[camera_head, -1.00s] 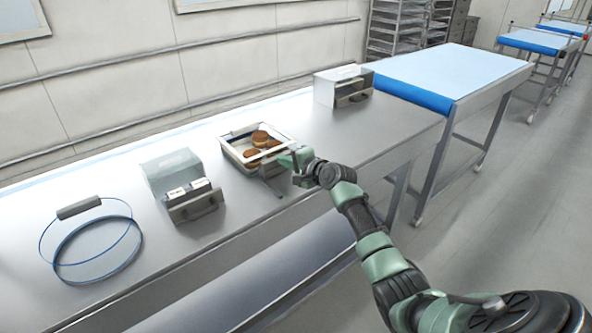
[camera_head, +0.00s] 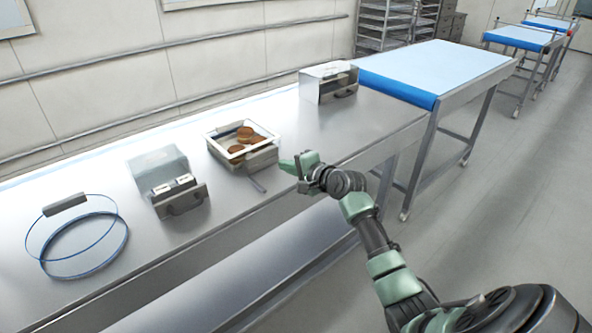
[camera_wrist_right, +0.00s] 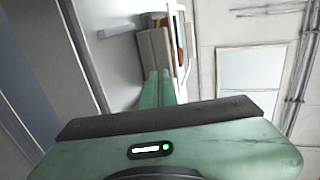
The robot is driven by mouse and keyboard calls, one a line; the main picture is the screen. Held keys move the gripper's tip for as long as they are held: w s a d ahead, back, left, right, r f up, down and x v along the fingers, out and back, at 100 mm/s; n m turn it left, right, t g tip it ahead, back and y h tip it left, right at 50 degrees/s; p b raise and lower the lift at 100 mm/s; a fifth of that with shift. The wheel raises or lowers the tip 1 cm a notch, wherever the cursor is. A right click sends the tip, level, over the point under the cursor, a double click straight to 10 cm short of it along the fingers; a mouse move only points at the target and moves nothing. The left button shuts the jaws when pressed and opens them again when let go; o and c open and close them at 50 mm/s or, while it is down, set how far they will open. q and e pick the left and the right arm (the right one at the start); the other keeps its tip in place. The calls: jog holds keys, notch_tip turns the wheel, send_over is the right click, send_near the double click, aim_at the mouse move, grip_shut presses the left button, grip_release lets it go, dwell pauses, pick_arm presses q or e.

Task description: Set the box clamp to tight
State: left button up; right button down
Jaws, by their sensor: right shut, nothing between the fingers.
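A metal box (camera_head: 262,160) with a white rectangular frame (camera_head: 213,146) around its top stands on the steel bench, with brown rounds (camera_head: 246,134) inside. A thin grey lever (camera_head: 257,184) sticks out from its front, low and toward the bench edge. My right gripper (camera_head: 288,166) is shut and empty, just right of the box and apart from it. In the right wrist view the green fingers (camera_wrist_right: 158,88) are together, with the box (camera_wrist_right: 153,48) and the lever (camera_wrist_right: 117,31) beyond them. The clamp's tightness cannot be told. My left gripper is out of view.
A clear-lidded metal case (camera_head: 157,167) stands left of the box, and blue wire hoops (camera_head: 82,268) lie farther left. Another metal case (camera_head: 328,80) stands at the back right, before a blue-edged conveyor table (camera_head: 440,68). Bare bench (camera_head: 345,130) lies between box and far case.

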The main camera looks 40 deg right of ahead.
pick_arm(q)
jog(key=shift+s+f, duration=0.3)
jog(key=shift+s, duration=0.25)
pick_arm(e)
jog(key=v, duration=0.4)
jog(key=shift+s+d+r, duration=0.1)
jog(key=shift+s+r, duration=0.05)
jog(key=shift+s, duration=0.15)
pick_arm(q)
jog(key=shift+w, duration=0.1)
